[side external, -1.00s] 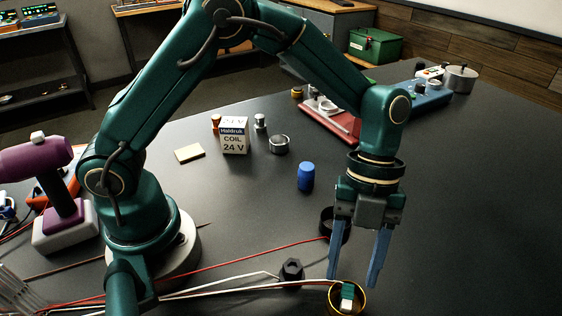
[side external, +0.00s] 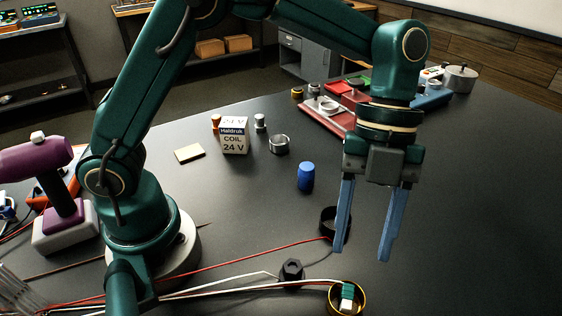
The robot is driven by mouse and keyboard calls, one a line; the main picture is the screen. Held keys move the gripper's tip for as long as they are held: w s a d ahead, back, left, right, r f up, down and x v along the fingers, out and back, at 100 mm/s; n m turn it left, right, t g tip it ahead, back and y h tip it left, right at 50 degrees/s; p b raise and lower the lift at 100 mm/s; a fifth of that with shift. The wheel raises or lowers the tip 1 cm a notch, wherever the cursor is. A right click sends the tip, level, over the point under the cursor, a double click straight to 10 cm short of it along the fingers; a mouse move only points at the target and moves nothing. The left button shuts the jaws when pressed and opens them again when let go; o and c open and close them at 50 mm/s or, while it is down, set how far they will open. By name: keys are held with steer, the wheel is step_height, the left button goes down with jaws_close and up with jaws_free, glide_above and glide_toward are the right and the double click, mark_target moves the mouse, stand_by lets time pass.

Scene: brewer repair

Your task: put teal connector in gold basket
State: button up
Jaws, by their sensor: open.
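The teal connector (side external: 347,291), with a white part at its lower end, sits inside the round gold basket (side external: 332,303) at the bottom of the side external view. The basket's rim shows around it. White and red wires run from the left to the basket. My gripper (side external: 362,256) is open and empty, pointing down. Its two blue fingers are apart, above the basket in the picture, and touch neither the connector nor the basket. The lowest part of the basket is near the picture's edge.
A black ring (side external: 327,222) stands partly behind the left finger. A black hex nut (side external: 291,271) lies by the wires. A blue cylinder (side external: 305,177), a coil box (side external: 234,136) and a red tray (side external: 318,123) stand farther back. The table's right side is clear.

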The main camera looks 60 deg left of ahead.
steer(key=shift+a+r, duration=0.1)
steer(key=s+a+r+n+t, duration=0.2)
steer(key=a+r+n+t, duration=0.3)
steer(key=a+r+n, duration=0.3)
steer(key=s+a+f+n+t+y, duration=0.1)
steer(key=a+n, duration=0.3)
steer(key=n, duration=0.5)
steer(key=s+a+f+n+t+y, duration=0.2)
steer(key=s+a+n, duration=0.2)
steer(key=n, duration=0.6)
steer(key=shift+s+a+f+t, duration=0.25)
steer(key=shift+a+f+t, duration=0.15)
steer(key=shift+a, duration=0.1)
